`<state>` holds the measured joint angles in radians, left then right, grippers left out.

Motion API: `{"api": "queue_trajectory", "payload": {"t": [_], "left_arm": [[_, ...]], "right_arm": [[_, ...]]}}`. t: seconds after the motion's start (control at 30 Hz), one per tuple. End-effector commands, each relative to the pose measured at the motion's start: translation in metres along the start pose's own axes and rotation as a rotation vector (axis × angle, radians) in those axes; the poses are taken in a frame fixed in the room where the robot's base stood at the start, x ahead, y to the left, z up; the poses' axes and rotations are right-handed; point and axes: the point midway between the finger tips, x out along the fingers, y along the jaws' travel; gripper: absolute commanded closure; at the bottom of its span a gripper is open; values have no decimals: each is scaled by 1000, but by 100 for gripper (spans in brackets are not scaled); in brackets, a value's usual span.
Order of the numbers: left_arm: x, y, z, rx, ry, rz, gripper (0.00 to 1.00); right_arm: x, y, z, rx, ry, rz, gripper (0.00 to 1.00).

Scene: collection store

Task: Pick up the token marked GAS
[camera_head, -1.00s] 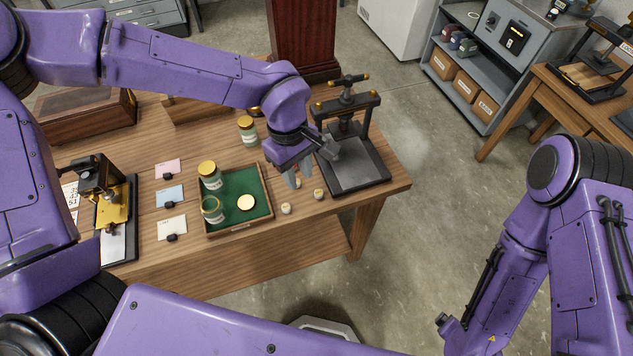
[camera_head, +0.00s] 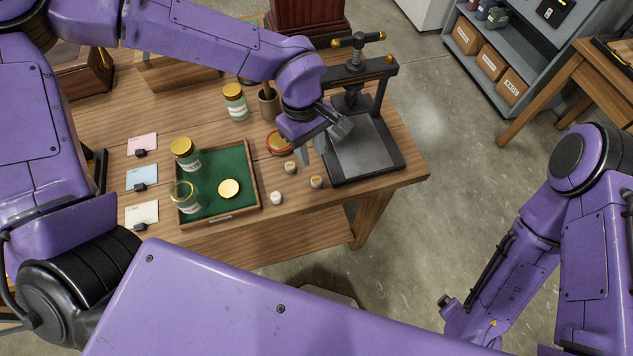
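Three small round pale tokens lie on the wooden table in front of the press: one token (camera_head: 290,167) nearest the gripper, one (camera_head: 316,181) to its right and one (camera_head: 276,198) closer to the tray. Their markings are too small to read, so I cannot tell which says GAS. My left gripper (camera_head: 313,152) is just above and behind the tokens, pointing down at the press's left edge. Its fingers look apart, with nothing seen between them. My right arm hangs at the right; its gripper is out of view.
A black screw press (camera_head: 366,150) stands right of the tokens, close to my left gripper. A red-rimmed round container (camera_head: 278,142) and another jar (camera_head: 235,103) stand behind. Bare table lies in front of the tokens.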

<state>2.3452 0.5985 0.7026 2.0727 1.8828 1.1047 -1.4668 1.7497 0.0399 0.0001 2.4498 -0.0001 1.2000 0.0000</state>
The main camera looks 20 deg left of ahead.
Motion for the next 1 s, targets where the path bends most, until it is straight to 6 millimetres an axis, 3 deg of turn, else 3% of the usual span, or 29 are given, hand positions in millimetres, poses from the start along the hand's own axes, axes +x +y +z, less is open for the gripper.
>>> {"api": "queue_trajectory", "payload": {"t": [0.5, 0.77, 0.8, 0.9, 1.0], "left_arm": [[81, -2, 6, 4, 2, -4, 67], [88, -1, 6, 4, 1, 1, 67], [88, -1, 6, 4, 1, 1, 70], [88, -1, 6, 4, 1, 1, 100], [88, -1, 6, 4, 1, 1, 100]], "right_arm": [[-14, 1, -6, 0, 0, 0, 7], [-14, 1, -6, 0, 0, 0, 7], [-14, 1, -6, 0, 0, 0, 7], [-14, 1, -6, 0, 0, 0, 7], [-14, 1, -6, 0, 0, 0, 7]]}}
